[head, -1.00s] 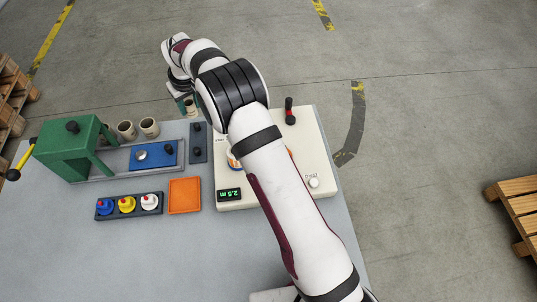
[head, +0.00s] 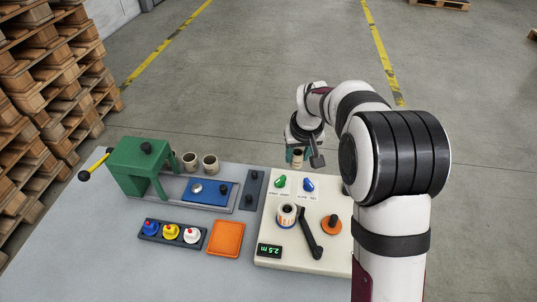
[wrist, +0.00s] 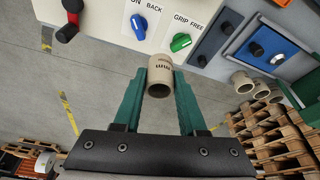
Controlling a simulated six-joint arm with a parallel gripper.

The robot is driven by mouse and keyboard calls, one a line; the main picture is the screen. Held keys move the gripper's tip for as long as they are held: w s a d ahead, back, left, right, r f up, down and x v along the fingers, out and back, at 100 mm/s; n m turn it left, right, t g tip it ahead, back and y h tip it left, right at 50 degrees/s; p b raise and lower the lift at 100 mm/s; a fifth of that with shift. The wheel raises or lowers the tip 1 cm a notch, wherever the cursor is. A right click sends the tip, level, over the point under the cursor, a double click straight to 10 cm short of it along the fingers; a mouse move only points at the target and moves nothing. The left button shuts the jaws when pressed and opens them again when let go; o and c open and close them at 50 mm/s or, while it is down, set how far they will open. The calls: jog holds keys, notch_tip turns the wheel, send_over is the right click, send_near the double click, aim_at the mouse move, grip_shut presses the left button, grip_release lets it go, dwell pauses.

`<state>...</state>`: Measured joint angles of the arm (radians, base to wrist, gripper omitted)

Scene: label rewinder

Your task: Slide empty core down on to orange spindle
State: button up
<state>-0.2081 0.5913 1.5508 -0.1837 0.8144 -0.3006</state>
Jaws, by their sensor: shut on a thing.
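My gripper (head: 297,153) is shut on an empty tan cardboard core (head: 298,160), beyond the far edge of the cream rewinder (head: 270,233). In the wrist view the core (wrist: 159,70) sits between the green fingers (wrist: 161,84), its hollow end partly facing the camera. The orange spindle (head: 332,226), an orange disc with a dark post, stands bare on the right of the rewinder top. The held core is apart from it. The wrist view does not show the spindle.
A label roll (head: 287,216) stands left of the spindle, with a black arm (head: 312,238) between them. Green (head: 280,182) and blue (head: 308,185) knobs line the far edge. Spare cores (head: 210,163) stand beside the green press (head: 140,163).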

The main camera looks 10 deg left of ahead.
aim_at(335, 217)
jog(key=s+d+r+m, duration=0.3)
jog(key=s+d, duration=0.8)
jog(key=shift+h, duration=0.4)
jog(key=shift+s+f, duration=0.1)
jog(key=shift+f, duration=5.75)
jog(key=o, duration=1)
jog(key=shift+s, duration=3.5)
